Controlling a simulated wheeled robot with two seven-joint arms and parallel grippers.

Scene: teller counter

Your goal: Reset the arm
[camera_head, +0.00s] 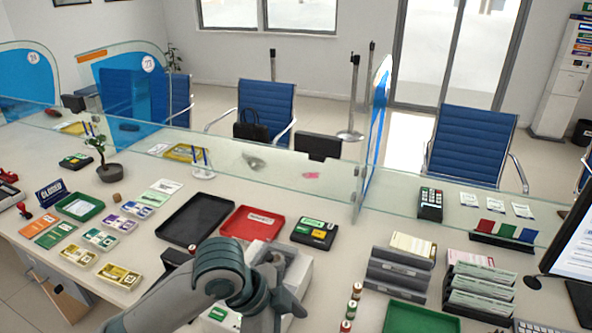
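One grey arm of mine comes in from the lower left and bends over the front edge of the counter near the bottom middle. I take it to be my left arm. Its far end folds down in front of a light grey box-shaped thing (299,273). I cannot make out the fingers of its gripper, so I cannot see whether it is open or holds anything. My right arm and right gripper do not show.
Banded bundles (119,276) lie at left. A glass screen (290,178) stands behind; a monitor (572,255) is at right.

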